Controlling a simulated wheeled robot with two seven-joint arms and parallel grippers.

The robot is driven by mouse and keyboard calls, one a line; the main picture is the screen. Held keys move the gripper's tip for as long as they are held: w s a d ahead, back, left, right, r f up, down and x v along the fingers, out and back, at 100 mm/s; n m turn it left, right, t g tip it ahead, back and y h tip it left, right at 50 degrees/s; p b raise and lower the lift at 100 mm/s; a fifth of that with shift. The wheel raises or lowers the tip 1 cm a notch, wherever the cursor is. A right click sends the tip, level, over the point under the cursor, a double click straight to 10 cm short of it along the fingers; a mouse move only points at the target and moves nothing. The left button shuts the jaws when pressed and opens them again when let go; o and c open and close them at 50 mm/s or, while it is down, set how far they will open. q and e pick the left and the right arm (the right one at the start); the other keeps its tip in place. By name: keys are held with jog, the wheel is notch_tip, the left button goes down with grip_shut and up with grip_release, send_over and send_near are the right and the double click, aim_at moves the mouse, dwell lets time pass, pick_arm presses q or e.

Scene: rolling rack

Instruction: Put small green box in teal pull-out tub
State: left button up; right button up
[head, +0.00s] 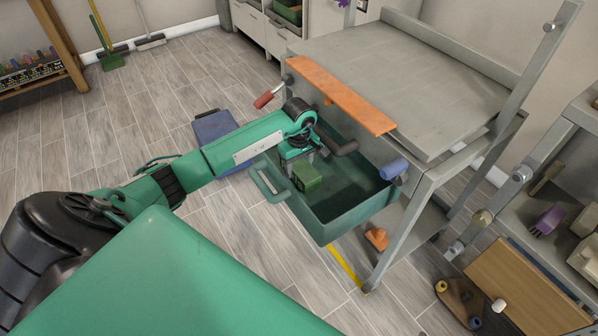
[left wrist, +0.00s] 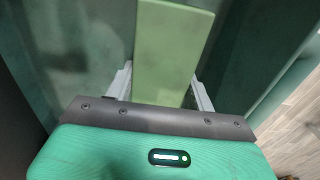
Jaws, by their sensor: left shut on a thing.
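The teal pull-out tub (head: 334,226) is drawn out from under the grey rack top. It has a loop handle at its front left. My left gripper (head: 302,162) points down into the tub and is shut on the small green box (head: 307,181). The box is inside the tub's outline near its left side. In the left wrist view the green box (left wrist: 168,55) is between the two fingers (left wrist: 163,85), with tub walls around it. I cannot tell whether the box touches the tub floor. My right gripper is not in view.
The grey rack top (head: 390,80) with an orange strip (head: 340,92) on its edge is just beyond my arm. A blue bin (head: 214,128) stands on the floor left of the tub. An orange object (head: 376,238) lies below the tub. Shelves stand at right.

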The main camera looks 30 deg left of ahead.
pick_arm(q)
notch_tip(320, 180, down, 3)
jog(key=shift+r, duration=0.15)
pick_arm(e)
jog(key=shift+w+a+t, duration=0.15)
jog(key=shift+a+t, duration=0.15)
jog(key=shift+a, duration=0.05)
pick_arm(q)
jog(key=o, duration=1.1)
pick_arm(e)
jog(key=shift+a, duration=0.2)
